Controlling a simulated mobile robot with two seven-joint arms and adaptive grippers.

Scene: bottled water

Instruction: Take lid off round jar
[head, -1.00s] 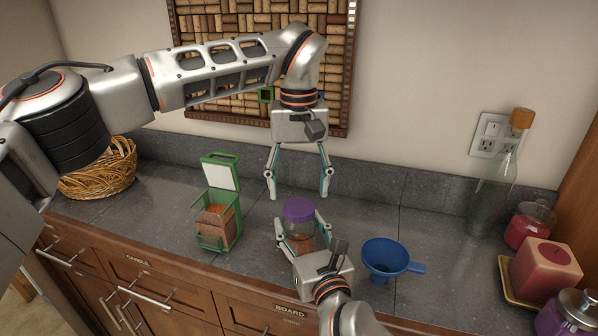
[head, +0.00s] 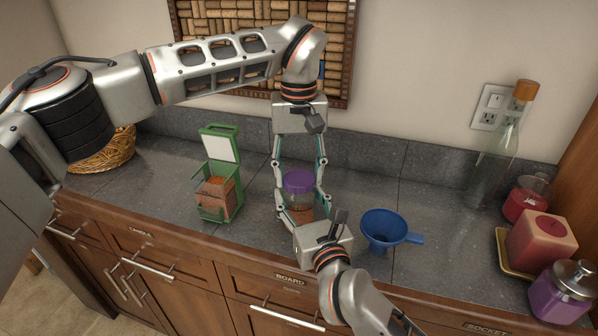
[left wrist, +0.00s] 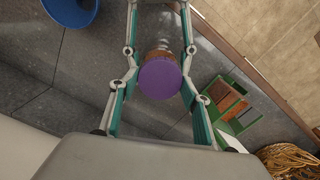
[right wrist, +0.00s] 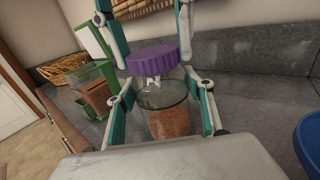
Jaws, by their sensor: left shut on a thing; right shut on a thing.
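The round glass jar (right wrist: 165,112) stands upright on the counter, with orange-brown contents in its lower part. Its purple lid (head: 299,182) sits at the jar's top and also shows in the left wrist view (left wrist: 160,78) and the right wrist view (right wrist: 153,57). My left gripper (head: 299,193) points down from above, shut with its fingers on either side of the lid. My right gripper (right wrist: 166,92) reaches in from the front, shut around the jar's glass body. The fingers partly hide the jar in the head view.
A green-framed container (head: 220,190) with brown contents stands open to the left. A blue funnel (head: 385,232) is close on the right.

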